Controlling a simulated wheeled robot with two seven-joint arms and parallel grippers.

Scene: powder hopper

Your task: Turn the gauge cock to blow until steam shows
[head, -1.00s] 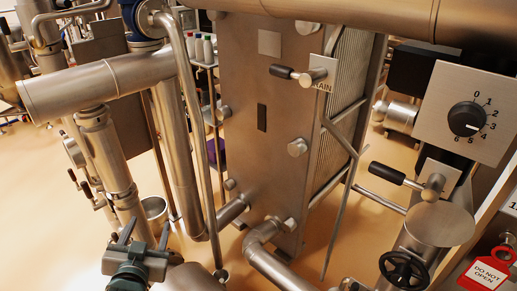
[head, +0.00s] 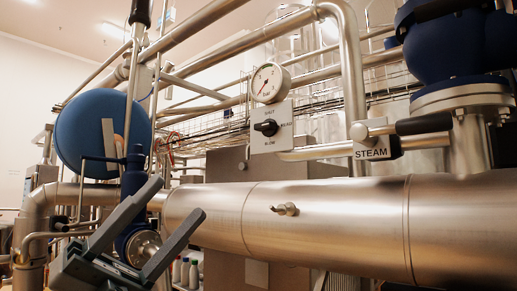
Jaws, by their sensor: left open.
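My right gripper is not in view.
A wide steel pipe (head: 330,222) crosses below the cock, with a small fitting (head: 286,209) on its front. A black-handled valve (head: 423,124) with a STEAM tag (head: 372,148) is at the right. A blue round housing (head: 103,133) stands at the left.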

